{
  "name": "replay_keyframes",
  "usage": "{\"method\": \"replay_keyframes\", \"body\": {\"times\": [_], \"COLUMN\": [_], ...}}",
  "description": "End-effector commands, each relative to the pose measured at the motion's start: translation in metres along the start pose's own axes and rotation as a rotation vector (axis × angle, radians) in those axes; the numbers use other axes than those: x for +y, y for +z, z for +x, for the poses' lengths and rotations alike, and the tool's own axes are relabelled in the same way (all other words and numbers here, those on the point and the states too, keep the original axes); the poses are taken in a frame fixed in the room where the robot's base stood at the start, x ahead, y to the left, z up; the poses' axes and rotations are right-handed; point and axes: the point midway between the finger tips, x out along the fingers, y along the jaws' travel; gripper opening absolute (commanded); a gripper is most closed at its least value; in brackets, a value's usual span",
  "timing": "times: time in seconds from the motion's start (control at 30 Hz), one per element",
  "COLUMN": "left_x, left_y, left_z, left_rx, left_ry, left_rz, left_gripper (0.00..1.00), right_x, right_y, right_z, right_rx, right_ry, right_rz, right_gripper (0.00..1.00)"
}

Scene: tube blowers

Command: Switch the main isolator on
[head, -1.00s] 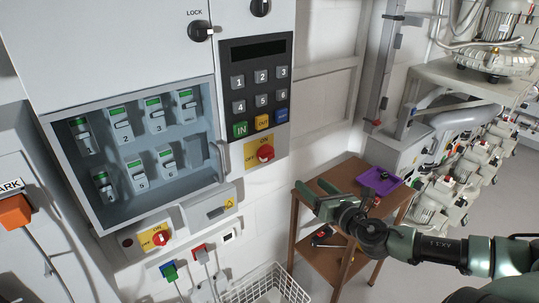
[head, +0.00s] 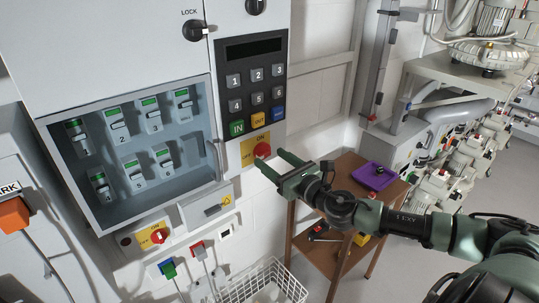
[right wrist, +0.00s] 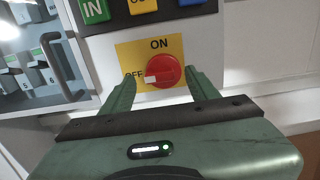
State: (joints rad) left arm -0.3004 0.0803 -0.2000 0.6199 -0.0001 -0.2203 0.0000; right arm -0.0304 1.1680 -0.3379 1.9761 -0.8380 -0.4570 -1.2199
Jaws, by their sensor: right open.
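A red rotary switch (head: 262,149) sits on a yellow ON/OFF plate below the keypad, on the grey cabinet. In the right wrist view the red knob (right wrist: 167,69) has a white pointer mark facing left, at OFF; ON is printed above it. My right gripper (head: 273,161) is open in front of this switch. In the right wrist view its green fingers stand on the left and right of the knob, with nothing held; I cannot tell whether they touch it. A second red ON/OFF switch (head: 158,236) is lower left. My left gripper is out of view.
The keypad (head: 252,85) is just above the yellow plate. A wire basket (head: 262,278) and a brown trolley (head: 345,165) with a purple tray (head: 375,178) stand below and right.

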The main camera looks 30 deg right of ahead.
Motion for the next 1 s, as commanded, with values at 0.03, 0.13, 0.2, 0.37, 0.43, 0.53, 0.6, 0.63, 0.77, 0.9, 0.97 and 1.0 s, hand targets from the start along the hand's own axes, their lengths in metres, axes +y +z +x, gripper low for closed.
{"method": "replay_keyframes", "body": {"times": [0.03, 0.13, 0.2, 0.37, 0.43, 0.53, 0.6, 0.63, 0.77, 0.9, 0.97, 1.0], "left_x": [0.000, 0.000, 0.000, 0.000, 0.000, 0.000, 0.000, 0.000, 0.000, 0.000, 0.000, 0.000], "left_y": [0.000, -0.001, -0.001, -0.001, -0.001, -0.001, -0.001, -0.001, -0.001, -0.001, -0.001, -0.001], "left_z": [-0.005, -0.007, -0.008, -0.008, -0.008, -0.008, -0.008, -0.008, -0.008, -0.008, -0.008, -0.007], "left_rx": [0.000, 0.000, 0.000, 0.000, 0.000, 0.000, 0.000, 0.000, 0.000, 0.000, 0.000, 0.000], "left_ry": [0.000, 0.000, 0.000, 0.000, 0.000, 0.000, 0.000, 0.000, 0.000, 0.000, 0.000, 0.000], "left_rz": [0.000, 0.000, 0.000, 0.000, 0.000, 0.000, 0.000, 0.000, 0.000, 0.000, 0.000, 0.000], "left_gripper": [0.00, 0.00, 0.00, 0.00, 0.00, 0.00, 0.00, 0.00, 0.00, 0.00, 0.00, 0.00], "right_x": [-0.001, 0.000, 0.000, 0.001, 0.001, 0.001, 0.001, 0.001, 0.001, 0.001, 0.000, 0.000], "right_y": [0.004, 0.002, 0.001, 0.000, 0.000, 0.000, 0.000, 0.000, 0.000, 0.000, 0.000, 0.000], "right_z": [0.006, 0.013, 0.016, 0.019, 0.018, 0.018, 0.018, 0.018, 0.018, 0.018, 0.018, 0.018], "right_rx": [-0.003, -0.001, 0.000, 0.000, 0.001, 0.001, 0.001, 0.001, 0.001, 0.001, 0.001, 0.000], "right_ry": [-0.003, -0.001, 0.000, 0.001, 0.001, 0.001, 0.001, 0.001, 0.001, 0.001, 0.000, 0.000], "right_rz": [0.002, 0.002, 0.001, 0.000, 0.000, 0.000, 0.000, 0.000, 0.000, 0.003, 0.010, 0.018], "right_gripper": [0.60, 0.60, 0.60, 0.60, 0.60, 0.60, 0.43, 0.35, 0.00, 0.00, 0.00, 0.00]}}
